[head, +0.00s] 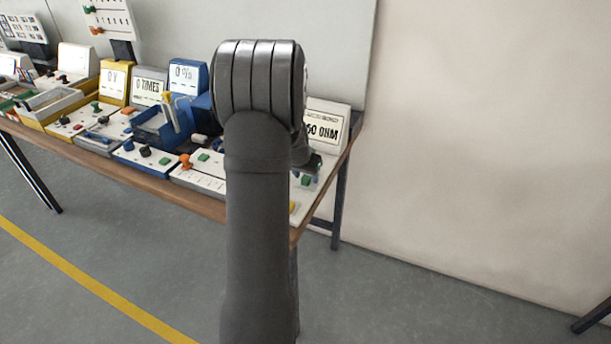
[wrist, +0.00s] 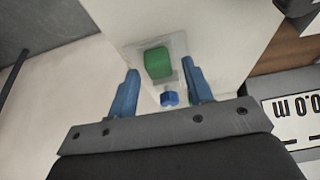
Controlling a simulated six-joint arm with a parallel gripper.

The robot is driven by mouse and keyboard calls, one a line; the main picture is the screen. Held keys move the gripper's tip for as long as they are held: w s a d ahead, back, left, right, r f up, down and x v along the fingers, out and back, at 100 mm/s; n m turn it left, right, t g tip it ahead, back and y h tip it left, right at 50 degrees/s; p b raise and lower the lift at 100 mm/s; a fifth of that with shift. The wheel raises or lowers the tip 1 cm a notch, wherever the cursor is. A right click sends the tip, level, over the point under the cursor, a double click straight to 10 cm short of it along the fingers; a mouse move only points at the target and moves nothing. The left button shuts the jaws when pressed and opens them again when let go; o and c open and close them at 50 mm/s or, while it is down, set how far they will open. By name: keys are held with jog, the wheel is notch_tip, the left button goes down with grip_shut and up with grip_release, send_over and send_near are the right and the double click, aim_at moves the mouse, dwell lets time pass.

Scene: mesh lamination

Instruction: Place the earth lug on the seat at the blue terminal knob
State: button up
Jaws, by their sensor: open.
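In the wrist view my gripper (wrist: 160,67) is open, its two blue fingers apart. A green block (wrist: 158,63) on a grey plate shows between the fingertips. A small blue faceted knob (wrist: 169,98) is nearer the gripper base, between the fingers; it looks like the blue terminal knob. No finger visibly grips the block or the knob. I cannot make out the earth lug for certain in either view. In the head view my arm hides most of the work spot, and my fingers cannot be told apart there.
A display reading "60 OHM" (head: 323,128) stands at the bench's right end; in the wrist view a display panel (wrist: 296,110) is at right. Several stations with boxes, knobs and displays fill the bench to the left. A wooden edge (head: 150,181) runs along the front.

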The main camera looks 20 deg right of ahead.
jog(key=v, duration=1.2)
jog(key=x, duration=1.2)
jog(key=shift+f, duration=0.15)
jog(key=shift+r, duration=1.15)
